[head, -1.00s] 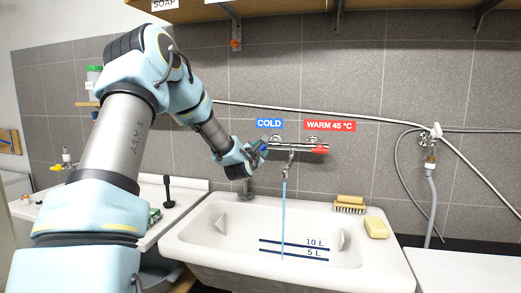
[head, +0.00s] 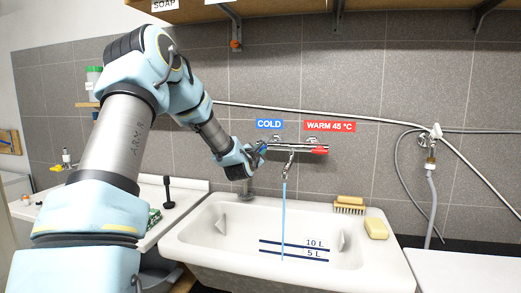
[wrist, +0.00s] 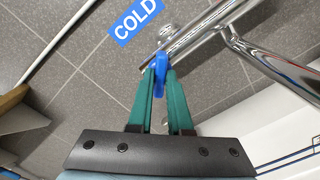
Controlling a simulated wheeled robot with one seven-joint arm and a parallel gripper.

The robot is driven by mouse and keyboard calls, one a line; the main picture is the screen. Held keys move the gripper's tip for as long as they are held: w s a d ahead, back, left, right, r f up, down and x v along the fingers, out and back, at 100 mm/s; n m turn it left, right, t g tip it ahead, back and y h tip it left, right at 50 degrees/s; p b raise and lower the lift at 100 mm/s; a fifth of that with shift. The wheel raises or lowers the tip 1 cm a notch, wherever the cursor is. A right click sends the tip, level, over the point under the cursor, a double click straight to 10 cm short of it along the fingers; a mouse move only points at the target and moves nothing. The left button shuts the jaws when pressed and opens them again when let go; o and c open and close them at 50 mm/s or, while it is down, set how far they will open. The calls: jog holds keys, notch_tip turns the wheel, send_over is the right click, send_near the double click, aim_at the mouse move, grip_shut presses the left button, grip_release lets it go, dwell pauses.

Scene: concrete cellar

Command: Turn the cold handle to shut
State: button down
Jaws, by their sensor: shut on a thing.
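The cold handle (wrist: 160,68) is a blue lever at the left end of the chrome mixer tap (head: 297,148), below the blue COLD sign (head: 269,124). My gripper (wrist: 160,76) has its two green fingers closed on the blue handle in the wrist view. In the head view my gripper (head: 262,148) is at the tap's left end and hides most of the handle. A thin blue stream of water (head: 284,215) runs from the spout (head: 288,170) down into the white sink (head: 185,238).
The red warm handle (head: 320,150) is at the tap's right end, under the WARM 45 °C sign (head: 330,126). A brush (head: 349,207) and yellow soap (head: 376,228) lie on the sink's back right rim. A grey hose (head: 432,200) hangs at the right.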

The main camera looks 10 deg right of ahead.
jog(key=m+b, duration=0.3)
jog(key=shift+f+m, duration=0.15)
jog(key=shift+m, duration=0.65)
jog(key=shift+b, duration=0.35)
jog(key=shift+d+m+b, duration=0.1)
jog(key=shift+m+b, duration=0.45)
jog(key=shift+m, duration=0.15)
jog(key=m+b, duration=0.2)
jog(key=shift+m, duration=0.4)
jog(key=c, duration=0.7)
grip_release()
